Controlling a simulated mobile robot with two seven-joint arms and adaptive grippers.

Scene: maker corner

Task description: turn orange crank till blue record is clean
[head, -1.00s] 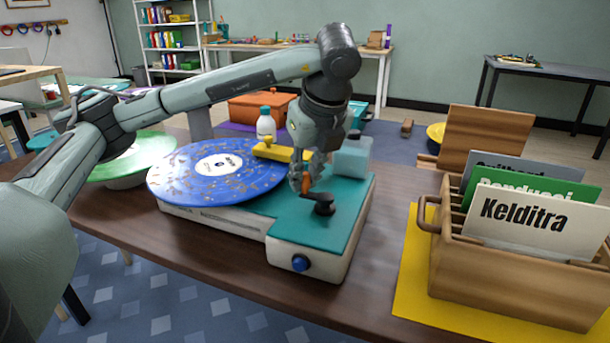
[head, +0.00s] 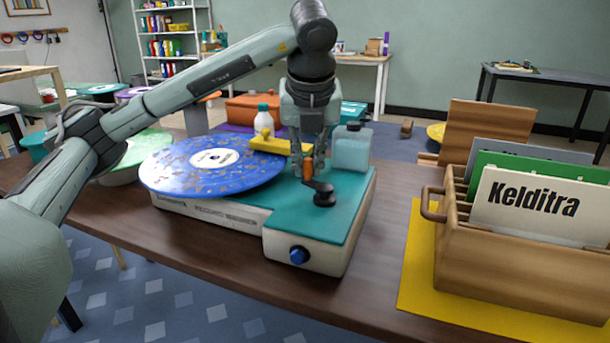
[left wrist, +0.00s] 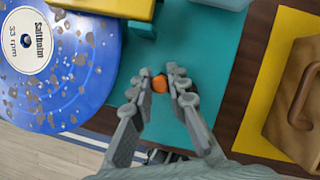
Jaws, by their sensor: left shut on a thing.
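The blue record (head: 185,178) lies on the record cleaner, with brown specks of dirt scattered over it. It also shows in the left wrist view (left wrist: 88,85), with brown patches around the white label. The orange crank (head: 307,169) stands on a dark arm on the teal top (head: 345,205) of the machine. My left gripper (head: 312,168) reaches down from above and is shut on the crank's orange handle, which shows between the fingertips in the left wrist view (left wrist: 159,84). My right gripper is not in view.
A yellow bar (head: 268,145) reaches over the record's edge. A clear bluish bottle (head: 352,150) stands right behind the crank. A wooden crate (head: 510,270) of record sleeves stands on a yellow mat (head: 412,285) at right. A blue knob (head: 299,255) is on the machine's front.

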